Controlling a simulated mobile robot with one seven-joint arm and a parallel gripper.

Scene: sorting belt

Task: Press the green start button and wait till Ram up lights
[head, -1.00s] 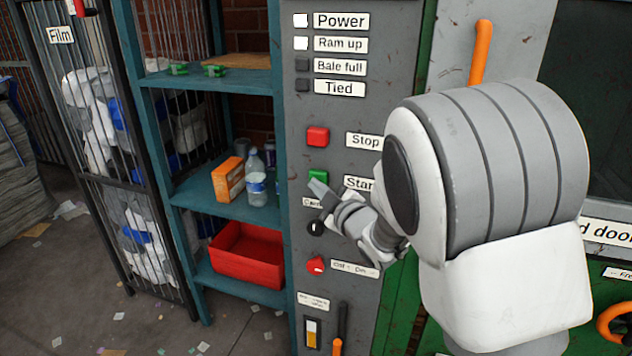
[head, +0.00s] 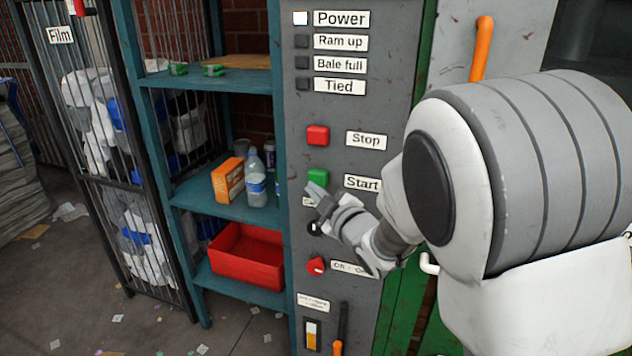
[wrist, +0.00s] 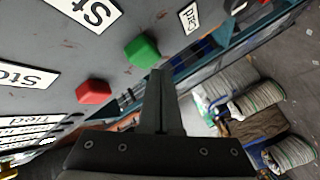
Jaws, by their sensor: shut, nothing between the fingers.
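The green start button (head: 317,176) is on the grey control panel (head: 375,110), left of the "Start" label. My gripper (head: 316,190) is shut and empty, its tip just below the green button in the head view. In the wrist view the shut fingers (wrist: 158,75) end close to the green button (wrist: 142,50); I cannot tell whether they touch it. The Ram up lamp (head: 302,41) is dark. The Power lamp (head: 300,18) above it is lit white. The Bale full and Tied lamps are dark.
The red stop button (head: 318,135) sits just above the green one. A red knob (head: 316,265) is lower on the panel. A teal shelf (head: 230,208) with a bottle, an orange box and a red bin (head: 247,255) stands to the left.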

